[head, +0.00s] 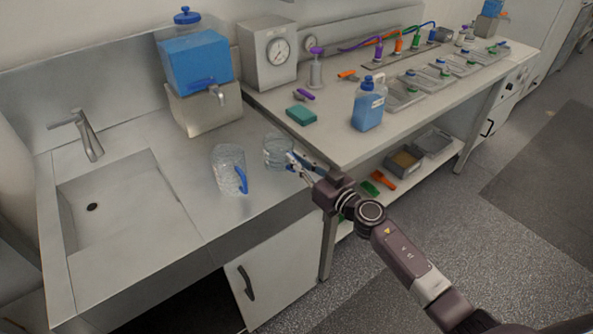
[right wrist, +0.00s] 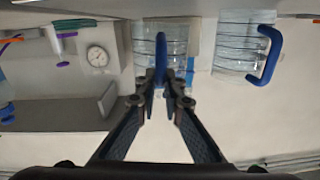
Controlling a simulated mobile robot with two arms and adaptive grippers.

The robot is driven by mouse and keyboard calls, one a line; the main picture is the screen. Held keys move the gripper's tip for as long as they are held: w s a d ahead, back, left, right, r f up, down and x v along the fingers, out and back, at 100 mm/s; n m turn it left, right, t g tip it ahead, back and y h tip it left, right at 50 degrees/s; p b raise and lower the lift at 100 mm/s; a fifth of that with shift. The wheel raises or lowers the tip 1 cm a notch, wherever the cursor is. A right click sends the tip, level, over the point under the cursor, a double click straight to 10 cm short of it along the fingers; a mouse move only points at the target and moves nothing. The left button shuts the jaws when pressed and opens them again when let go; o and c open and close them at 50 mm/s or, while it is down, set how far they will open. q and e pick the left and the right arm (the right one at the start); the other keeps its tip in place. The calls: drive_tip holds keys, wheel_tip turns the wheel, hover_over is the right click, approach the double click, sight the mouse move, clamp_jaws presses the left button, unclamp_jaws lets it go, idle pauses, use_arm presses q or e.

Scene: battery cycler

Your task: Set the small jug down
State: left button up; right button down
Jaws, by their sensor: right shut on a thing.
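The small jug (head: 277,150), clear with a blue handle, is at the right end of the steel sink counter (head: 190,150) in the head view. My right gripper (head: 295,162) is shut on its handle, from the right. In the right wrist view the fingers (right wrist: 161,84) close around the blue handle, with the clear body of the small jug (right wrist: 178,38) behind it. I cannot tell whether its base touches the counter. My left gripper is not in view.
A larger clear jug (head: 228,168) with a blue handle stands just left of the small jug. A blue-tanked dispenser (head: 197,65) stands behind. The sink (head: 115,205) is at left. A blue bottle (head: 368,108) and a green sponge (head: 301,115) are on the right bench.

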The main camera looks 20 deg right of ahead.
drive_tip(key=shift+f, duration=0.85)
drive_tip(key=c, duration=2)
unclamp_jaws()
drive_tip(key=shift+f, duration=0.1)
drive_tip(key=shift+c, duration=0.2)
drive_tip(key=b+v, duration=0.1)
drive_tip(key=v, duration=1.1)
